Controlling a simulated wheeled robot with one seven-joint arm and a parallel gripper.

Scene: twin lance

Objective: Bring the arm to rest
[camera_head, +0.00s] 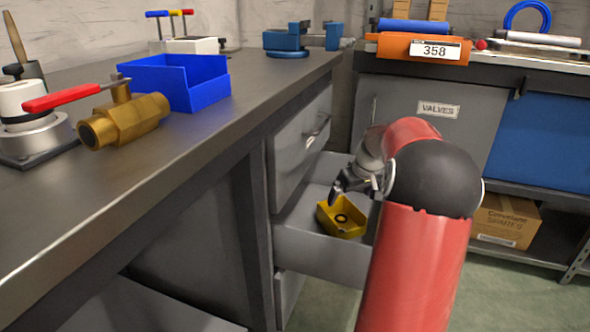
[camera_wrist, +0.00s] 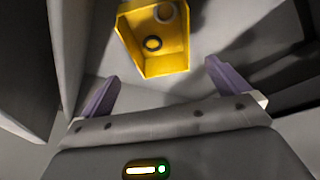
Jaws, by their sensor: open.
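My gripper (camera_head: 352,186) is in or just above the open drawer (camera_head: 299,243) of the workbench, beside a yellow bin. In the wrist view my gripper (camera_wrist: 160,82) is open, its two purple-grey fingers apart with nothing between them. The yellow bin (camera_head: 342,228) sits in the drawer and holds a dark ring. In the wrist view the yellow bin (camera_wrist: 165,62) lies beyond the fingertips, with the dark ring and a paler ring-like piece inside. My red arm hides the drawer's right part in the head view.
A closed drawer (camera_head: 302,140) is above the open one. A shelf with a cardboard box (camera_head: 505,220) stands at right.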

